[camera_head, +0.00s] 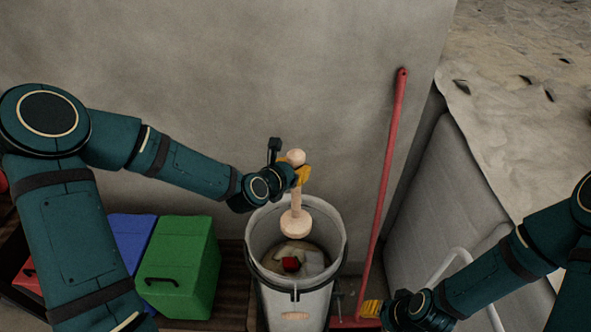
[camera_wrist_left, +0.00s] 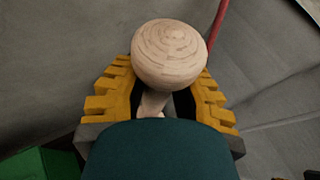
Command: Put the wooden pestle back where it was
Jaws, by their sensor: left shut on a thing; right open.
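The wooden pestle (camera_head: 296,221) is pale wood with a round knob on top and a wider head at its lower end. My left gripper (camera_head: 301,175) is shut on its shaft just below the knob and holds it upright. The pestle's lower head is at the mouth of a white bucket (camera_head: 337,236). In the left wrist view the pestle's knob (camera_wrist_left: 169,54) sits above the yellow fingers of the left gripper (camera_wrist_left: 160,95). My right gripper (camera_head: 371,309) is open and empty at the lower right, near the red dustpan.
Inside the bucket lie cloth-like pale stuff and a small red thing (camera_head: 291,264). A green box (camera_head: 180,268) and a blue box (camera_head: 131,240) stand left of it. A red pole (camera_head: 388,165) leans on the wall to the right. A white tubular frame (camera_head: 462,256) is farther right.

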